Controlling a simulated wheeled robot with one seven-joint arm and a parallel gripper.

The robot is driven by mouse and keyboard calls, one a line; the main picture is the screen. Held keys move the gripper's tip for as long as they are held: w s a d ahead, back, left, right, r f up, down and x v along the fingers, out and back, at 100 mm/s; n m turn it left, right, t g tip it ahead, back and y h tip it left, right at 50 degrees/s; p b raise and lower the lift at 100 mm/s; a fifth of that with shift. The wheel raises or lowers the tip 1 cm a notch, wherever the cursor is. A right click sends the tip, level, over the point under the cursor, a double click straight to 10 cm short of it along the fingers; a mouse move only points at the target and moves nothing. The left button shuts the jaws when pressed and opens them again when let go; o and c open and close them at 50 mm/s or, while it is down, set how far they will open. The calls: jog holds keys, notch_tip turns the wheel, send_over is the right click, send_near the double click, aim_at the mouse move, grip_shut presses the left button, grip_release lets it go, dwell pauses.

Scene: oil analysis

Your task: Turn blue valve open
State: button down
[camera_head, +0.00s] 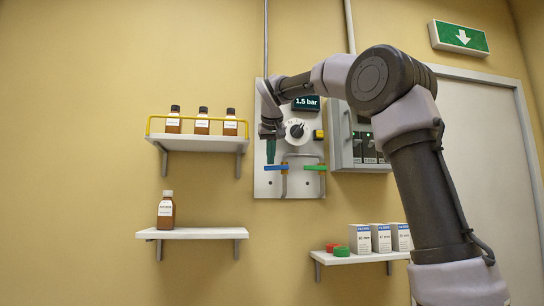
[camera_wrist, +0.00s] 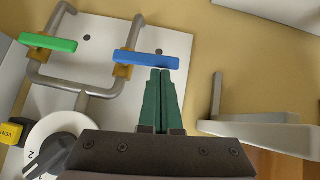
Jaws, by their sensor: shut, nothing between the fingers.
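The blue valve handle (camera_head: 276,168) is on the lower left of the grey wall panel (camera_head: 300,188). It lies level, across its pipe. It also shows in the wrist view (camera_wrist: 146,59), at top centre. My gripper (camera_head: 270,162) points down in the head view, just above the blue handle. In the wrist view its green fingers (camera_wrist: 161,76) are together and empty, with tips beside the handle's long edge, toward its right end. I cannot tell whether they touch it. The green valve handle (camera_head: 315,168) is level too, right of the blue one, and left of it in the wrist view (camera_wrist: 48,42).
A white dial (camera_head: 296,129), a yellow button (camera_head: 318,134) and a "1.5 bar" display (camera_head: 306,102) sit above the valves. A grey box (camera_head: 347,140) is to the right. A shelf with bottles (camera_head: 203,143) is to the left. Pipes run around the handles.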

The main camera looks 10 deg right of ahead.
aim_at(268, 167)
jog(key=shift+a+f+n+h, duration=0.2)
jog(key=shift+f+h, duration=0.1)
jog(key=shift+f, duration=0.65)
jog(key=shift+a+f+n+h, duration=0.2)
jog(key=shift+f+h, duration=0.1)
jog(key=shift+f, duration=0.6)
jog(key=shift+d+f+n+h, duration=0.2)
jog(key=shift+d+f+h, duration=0.25)
jog(key=shift+f, duration=0.4)
jog(key=shift+d+f+n+h, duration=0.2)
jog(key=shift+d+f+h, duration=0.25)
jog(key=shift+f, duration=0.35)
jog(key=shift+d+f+n+h, duration=0.25)
jog(key=shift+d+f, duration=0.3)
jog(key=shift+f, duration=0.3)
jog(key=v, duration=1)
jog(key=shift+s, duration=0.3)
jog(key=shift+r, duration=0.1)
